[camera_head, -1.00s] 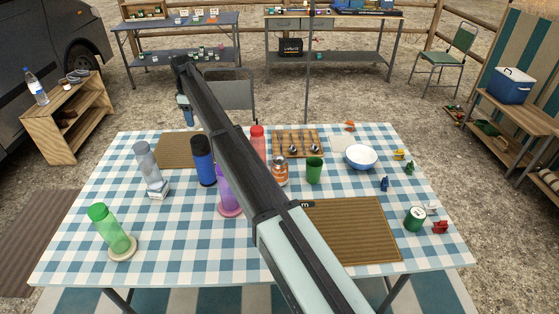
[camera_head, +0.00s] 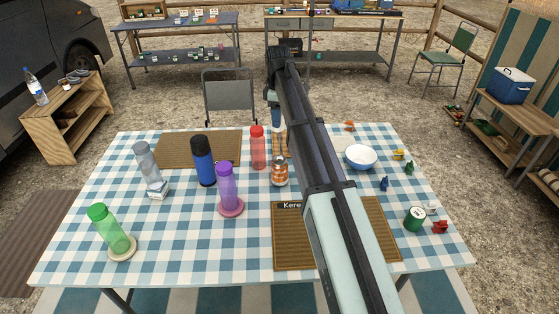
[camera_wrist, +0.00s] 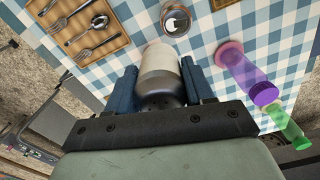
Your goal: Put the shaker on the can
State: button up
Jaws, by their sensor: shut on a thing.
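The shaker (camera_wrist: 162,75), pale with a dark grey end, is between my gripper's blue fingers (camera_wrist: 160,88) in the wrist view, and the gripper is shut on it. In the head view my gripper (camera_head: 275,112) is above the table's far side, partly covered by my arm, and I cannot make out the shaker there. The can (camera_head: 280,172), orange and silver, stands upright on the checked cloth near the table's middle. In the wrist view the can's round top (camera_wrist: 175,20) shows beyond the shaker, apart from it in the picture.
Near the can stand a red bottle (camera_head: 258,148), a purple bottle (camera_head: 227,187) on a pink coaster and a blue bottle (camera_head: 203,160). A green bottle (camera_head: 108,230) stands front left. A white-blue bowl (camera_head: 361,157) is right. A cutlery board (camera_wrist: 75,35) shows in the wrist view.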

jog(key=s+n, duration=0.1)
jog(key=s, duration=0.2)
jog(key=n, duration=0.4)
send_over(280, 160)
jog(key=shift+w+f, duration=0.1)
jog(key=shift+f, duration=5.25)
jog(key=shift+f, duration=0.1)
jog(key=o, duration=1.1)
notch_tip(280, 160, up, 12)
